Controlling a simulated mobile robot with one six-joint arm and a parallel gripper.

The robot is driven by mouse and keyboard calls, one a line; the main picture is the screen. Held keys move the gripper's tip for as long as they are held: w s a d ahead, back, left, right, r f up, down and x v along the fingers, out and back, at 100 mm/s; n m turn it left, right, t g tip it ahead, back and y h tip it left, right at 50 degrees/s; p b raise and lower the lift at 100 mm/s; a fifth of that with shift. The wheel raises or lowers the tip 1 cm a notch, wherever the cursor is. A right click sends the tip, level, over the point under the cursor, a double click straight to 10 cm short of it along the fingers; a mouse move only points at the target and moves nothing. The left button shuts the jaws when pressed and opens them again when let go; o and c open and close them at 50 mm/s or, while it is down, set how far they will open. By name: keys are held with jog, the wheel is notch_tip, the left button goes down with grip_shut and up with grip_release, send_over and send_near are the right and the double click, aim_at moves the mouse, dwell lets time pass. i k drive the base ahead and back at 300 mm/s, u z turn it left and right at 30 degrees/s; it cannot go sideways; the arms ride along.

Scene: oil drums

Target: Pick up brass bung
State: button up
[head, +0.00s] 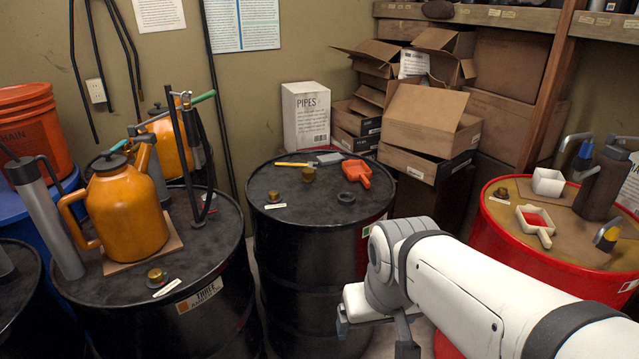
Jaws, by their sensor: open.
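Several brass bungs show. On the middle black drum (290,235), one brass bung (308,174) stands near the centre and a flatter brass bung (274,197) is at the left by a white label. Another brass bung (156,275) is on the front of the left black drum (235,275), and one brass bung (501,193) is on the red drum (480,255) at the right. My gripper (375,335) is low in front, between the middle and red drums. It is open and apart from every bung; its fingertips are partly hidden.
An orange oil can (125,212) and a hand pump (193,160) stand on the left drum. A yellow-handled tool (295,164), an orange scoop (357,172) and a dark ring (346,197) lie on the middle drum. Cardboard boxes (425,125) stack behind. The red drum's top is cluttered.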

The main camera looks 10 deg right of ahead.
aim_at(309, 174)
jog(key=z, duration=0.3)
jog(key=i, duration=1.7)
jog(key=u, duration=0.2)
